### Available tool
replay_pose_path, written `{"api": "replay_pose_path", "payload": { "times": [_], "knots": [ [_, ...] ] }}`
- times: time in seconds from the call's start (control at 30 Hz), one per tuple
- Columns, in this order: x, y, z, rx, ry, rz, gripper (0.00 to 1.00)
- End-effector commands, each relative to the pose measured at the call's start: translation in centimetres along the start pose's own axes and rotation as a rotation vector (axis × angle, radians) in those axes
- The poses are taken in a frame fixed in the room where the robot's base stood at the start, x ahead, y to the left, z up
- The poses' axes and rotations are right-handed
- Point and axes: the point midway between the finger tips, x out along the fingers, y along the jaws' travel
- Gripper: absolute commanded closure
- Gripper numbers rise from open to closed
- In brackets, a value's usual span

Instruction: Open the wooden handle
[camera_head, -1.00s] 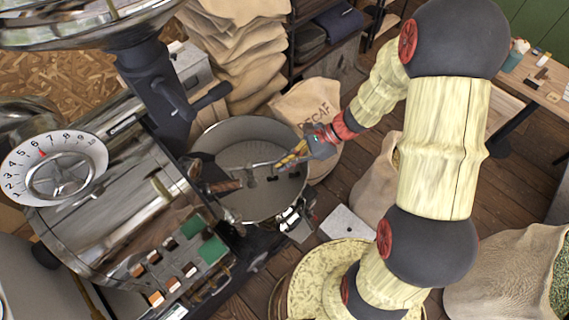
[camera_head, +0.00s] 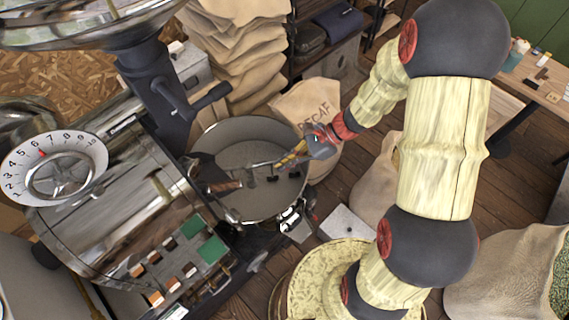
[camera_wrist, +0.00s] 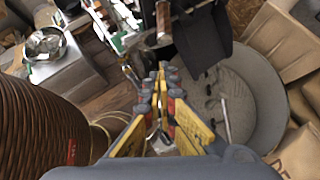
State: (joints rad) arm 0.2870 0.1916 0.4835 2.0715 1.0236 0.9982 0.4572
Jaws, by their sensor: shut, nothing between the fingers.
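The wooden handle (camera_head: 224,186) is a short brown grip on the front of the roaster drum, at the left rim of the round cooling pan. It also shows near the top of the wrist view (camera_wrist: 163,19). My gripper (camera_head: 279,163) is shut and empty above the cooling pan, to the right of the handle and apart from it. In the wrist view its yellow and grey fingers (camera_wrist: 162,69) are together, their tips pointing up the picture, below the handle.
The roaster drum (camera_head: 105,205) with its dial and switches fills the left. The cooling pan (camera_head: 240,130) lies under my gripper. A DECAF sack (camera_head: 310,100) stands behind it. A stack of sacks (camera_head: 240,50) and a shelf are at the back.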

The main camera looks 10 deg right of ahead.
Motion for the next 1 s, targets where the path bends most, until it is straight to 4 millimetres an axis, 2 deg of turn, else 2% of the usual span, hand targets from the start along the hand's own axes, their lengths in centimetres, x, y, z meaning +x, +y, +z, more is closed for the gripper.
{"api": "replay_pose_path", "payload": {
  "times": [0.5,0.77,0.87,1.0],
  "knots": [
    [0.0,0.0,0.0,0.000,0.000,0.000,0.99],
    [0.1,0.0,-0.1,0.000,0.000,0.001,0.85],
    [1.2,0.2,-0.8,-0.001,-0.002,0.009,0.79],
    [5.0,0.9,-3.6,0.011,-0.011,0.048,0.71]
  ]
}}
